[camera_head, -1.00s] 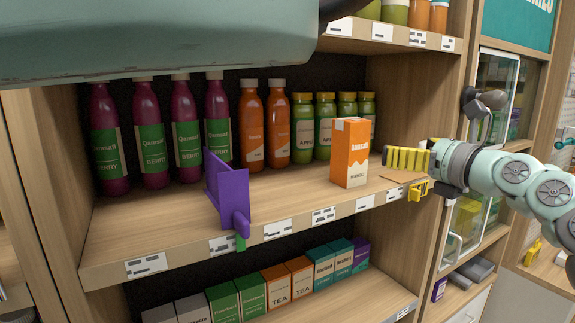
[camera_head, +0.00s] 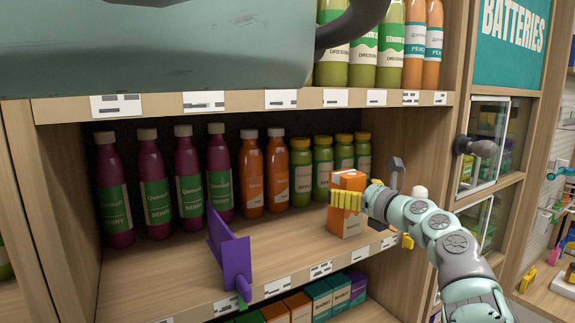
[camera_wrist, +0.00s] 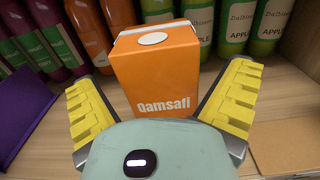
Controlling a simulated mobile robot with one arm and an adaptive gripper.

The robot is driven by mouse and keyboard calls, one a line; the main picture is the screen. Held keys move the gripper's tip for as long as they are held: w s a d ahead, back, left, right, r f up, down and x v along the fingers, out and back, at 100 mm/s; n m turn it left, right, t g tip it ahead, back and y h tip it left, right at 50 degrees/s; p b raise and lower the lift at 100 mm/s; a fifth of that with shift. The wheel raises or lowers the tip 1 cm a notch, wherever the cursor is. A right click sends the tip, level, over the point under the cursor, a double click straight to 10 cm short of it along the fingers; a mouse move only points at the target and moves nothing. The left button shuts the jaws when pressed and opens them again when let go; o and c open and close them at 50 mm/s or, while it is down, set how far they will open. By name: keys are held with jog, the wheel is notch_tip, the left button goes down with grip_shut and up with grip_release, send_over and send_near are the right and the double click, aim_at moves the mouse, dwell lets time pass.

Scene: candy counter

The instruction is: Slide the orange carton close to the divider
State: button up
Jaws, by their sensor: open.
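The orange carton (camera_head: 347,222) stands upright on the middle shelf, right of centre. In the wrist view the carton (camera_wrist: 157,75) stands ahead, between the two yellow fingers of my gripper (camera_wrist: 163,108). The fingers are open, one on each side, with a gap visible beside the carton. In the head view my gripper (camera_head: 346,200) is in front of the carton and hides part of it. The purple divider (camera_head: 232,252) stands on the shelf to the left, near the front edge. It also shows at the left of the wrist view (camera_wrist: 22,112).
Purple berry bottles (camera_head: 154,195), orange bottles (camera_head: 277,170) and green apple bottles (camera_head: 322,167) line the back of the shelf. The shelf is clear between the divider and the carton. An upper shelf (camera_head: 240,104) overhangs. Boxes (camera_head: 318,296) stand on the shelf below.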

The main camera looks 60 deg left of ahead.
jog(key=shift+a+p, duration=0.4)
jog(key=shift+a, duration=0.6)
jog(key=shift+w, duration=0.1)
jog(key=c, duration=1.3)
